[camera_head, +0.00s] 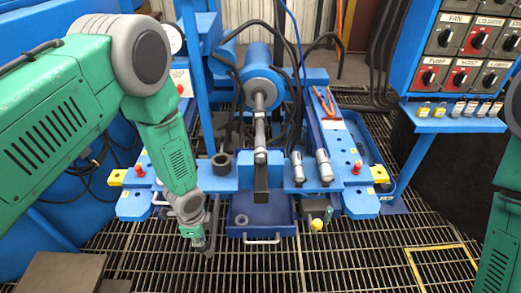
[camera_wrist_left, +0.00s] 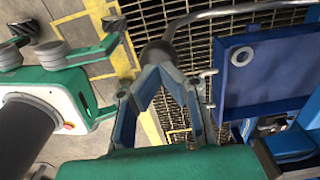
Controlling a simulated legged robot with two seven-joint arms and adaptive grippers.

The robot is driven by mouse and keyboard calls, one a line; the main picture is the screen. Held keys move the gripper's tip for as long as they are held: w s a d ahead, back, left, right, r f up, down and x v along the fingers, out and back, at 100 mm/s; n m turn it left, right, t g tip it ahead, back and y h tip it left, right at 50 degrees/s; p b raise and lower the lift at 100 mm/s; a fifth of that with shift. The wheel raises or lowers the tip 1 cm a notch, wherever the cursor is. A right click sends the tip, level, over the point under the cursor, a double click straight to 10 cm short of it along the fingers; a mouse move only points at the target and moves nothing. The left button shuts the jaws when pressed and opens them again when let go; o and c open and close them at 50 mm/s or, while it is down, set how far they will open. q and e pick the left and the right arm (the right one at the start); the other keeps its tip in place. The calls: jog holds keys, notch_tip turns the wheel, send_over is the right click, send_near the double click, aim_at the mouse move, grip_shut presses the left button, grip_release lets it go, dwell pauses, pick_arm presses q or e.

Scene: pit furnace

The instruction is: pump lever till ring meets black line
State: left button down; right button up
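The lever shows in the left wrist view as a curved grey bar with a dark round grip (camera_wrist_left: 158,54). My left gripper (camera_wrist_left: 158,72) has its fingertips drawn together at this grip and appears shut on it. In the head view my left gripper (camera_head: 203,240) is low, at the left front of the blue press, beside the blue tray (camera_head: 278,222). The press has a blue cylinder (camera_head: 258,84) with a metal rod (camera_head: 259,128) pointing toward me. I cannot clearly identify the ring on the rod or a black line. My right gripper is outside the views.
A control panel (camera_head: 465,45) with several knobs stands at the right. Padlocks hang on the ledge below it. Red-handled pliers (camera_head: 325,103) lie on the blue frame. A small ring (camera_head: 241,220) lies in the tray. Open grating floor (camera_head: 350,265) is in front.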

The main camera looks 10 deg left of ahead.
pick_arm(q)
notch_tip(320, 180, up, 11)
jog(key=w+p, duration=0.2)
jog(key=p, duration=0.6)
jog(key=shift+w+a, duration=0.3)
jog(key=shift+a, duration=0.05)
jog(key=shift+f, duration=0.2)
jog(key=s+f+b, duration=0.1)
jog(key=f+b, duration=0.1)
jog(key=f, duration=0.1)
jog(key=f+b, duration=0.2)
jog(key=f, duration=0.2)
jog(key=s+f+b, duration=0.1)
jog(key=f+b, duration=0.1)
jog(key=f, duration=0.1)
jog(key=shift+s+d+f+b, duration=0.3)
jog(key=shift+d+f+b, duration=0.05)
jog(key=shift+f+b, duration=0.05)
jog(key=shift+r, duration=0.1)
notch_tip(320, 180, up, 11)
jog(key=w+p, duration=0.2)
jog(key=p, duration=0.6)
jog(key=shift+w+a, duration=0.3)
jog(key=shift+a, duration=0.1)
jog(key=shift+f, duration=0.3)
